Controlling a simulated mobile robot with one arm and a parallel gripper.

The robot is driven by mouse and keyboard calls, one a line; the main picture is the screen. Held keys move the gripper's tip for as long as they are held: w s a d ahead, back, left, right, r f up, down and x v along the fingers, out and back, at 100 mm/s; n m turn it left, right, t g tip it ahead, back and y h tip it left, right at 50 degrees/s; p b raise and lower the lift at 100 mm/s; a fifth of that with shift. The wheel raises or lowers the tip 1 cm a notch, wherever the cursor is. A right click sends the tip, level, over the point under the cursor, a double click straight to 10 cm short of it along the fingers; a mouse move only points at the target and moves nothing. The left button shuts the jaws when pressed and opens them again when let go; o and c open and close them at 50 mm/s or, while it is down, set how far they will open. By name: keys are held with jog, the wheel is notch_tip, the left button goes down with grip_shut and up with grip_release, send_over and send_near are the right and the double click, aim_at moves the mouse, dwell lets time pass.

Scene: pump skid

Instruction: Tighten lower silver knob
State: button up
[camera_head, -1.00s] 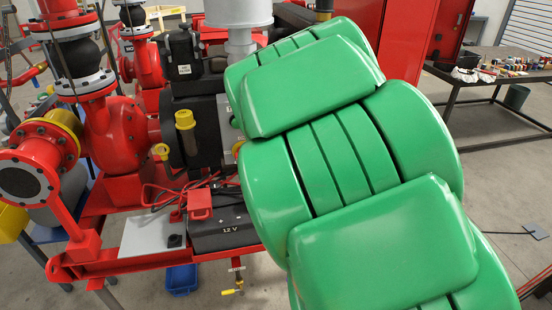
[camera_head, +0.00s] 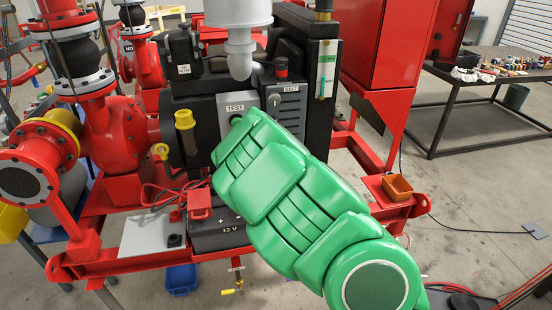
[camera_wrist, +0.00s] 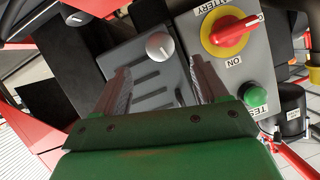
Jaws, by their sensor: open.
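In the wrist view a round silver knob (camera_wrist: 159,46) sits on a grey ribbed panel (camera_wrist: 150,78). A second small silver knob (camera_wrist: 77,18) is on a black surface at the upper left. My gripper (camera_wrist: 159,70) is open, with one finger on each side of the ribbed panel. The first silver knob appears just beyond the fingertips, between them and not gripped; the exact gap is unclear. In the head view my green arm hides the fingers and part of the panel. A knob (camera_head: 273,100) shows on the grey panel there.
A red switch on a yellow disc (camera_wrist: 229,35) and a green test button (camera_wrist: 254,96) lie right of my fingers in the wrist view. In the head view a red-capped part (camera_head: 281,66), the battery (camera_head: 217,236) and the red frame (camera_head: 70,262) surround the arm.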

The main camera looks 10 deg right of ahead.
jog(key=x, duration=0.7)
jog(key=shift+w+f, duration=0.15)
jog(key=shift+w, duration=0.15)
jog(key=c, duration=1.1)
jog(key=shift+o, duration=0.2)
